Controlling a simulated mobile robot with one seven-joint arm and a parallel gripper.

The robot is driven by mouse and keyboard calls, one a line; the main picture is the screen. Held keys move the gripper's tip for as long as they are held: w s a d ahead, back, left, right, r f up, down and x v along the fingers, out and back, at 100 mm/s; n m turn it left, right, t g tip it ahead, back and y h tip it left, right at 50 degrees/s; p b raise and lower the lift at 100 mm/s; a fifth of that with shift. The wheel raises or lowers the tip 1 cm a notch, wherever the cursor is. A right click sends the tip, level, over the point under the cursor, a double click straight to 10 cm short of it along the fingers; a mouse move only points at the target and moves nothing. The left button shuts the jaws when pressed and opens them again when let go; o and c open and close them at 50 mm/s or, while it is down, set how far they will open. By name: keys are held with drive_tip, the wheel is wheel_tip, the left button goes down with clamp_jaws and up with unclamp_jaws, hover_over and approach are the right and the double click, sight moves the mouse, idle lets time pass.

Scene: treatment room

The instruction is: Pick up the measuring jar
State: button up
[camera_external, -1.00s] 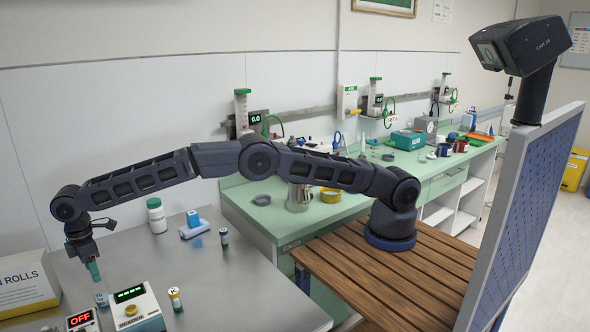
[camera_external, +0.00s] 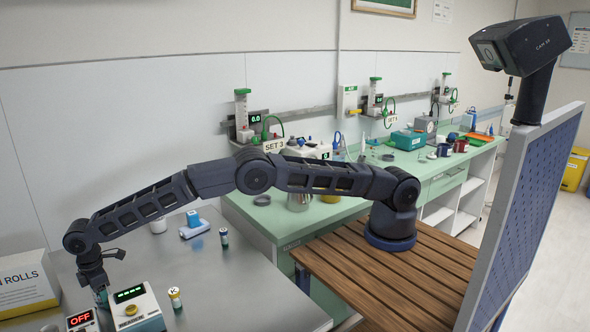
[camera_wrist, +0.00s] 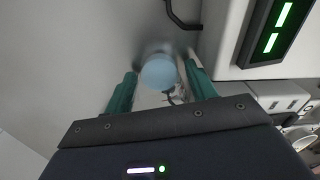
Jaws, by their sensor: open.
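A small round thing with a pale blue top (camera_wrist: 159,73), which may be the measuring jar, stands on the grey table between my fingertips in the wrist view. I see it from above, so its side and any markings are hidden. My gripper (camera_wrist: 160,82) is open, with one teal finger on each side of it; I cannot tell whether either finger touches it. In the external view my gripper (camera_external: 102,298) points down low over the table, left of a white device with green digits, and covers most of the small thing.
The white device (camera_external: 134,308) stands close on the right, with a dark cable beside it. An "OFF" box (camera_external: 83,321) is in front. A small battery-like cylinder (camera_external: 175,299), another cylinder (camera_external: 224,238), a white bottle (camera_external: 158,225) and a rolls carton (camera_external: 25,284) stand around.

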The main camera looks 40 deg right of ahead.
drive_tip(key=shift+f, duration=0.15)
drive_tip(key=shift+c, duration=0.3)
drive_tip(key=c, duration=0.7)
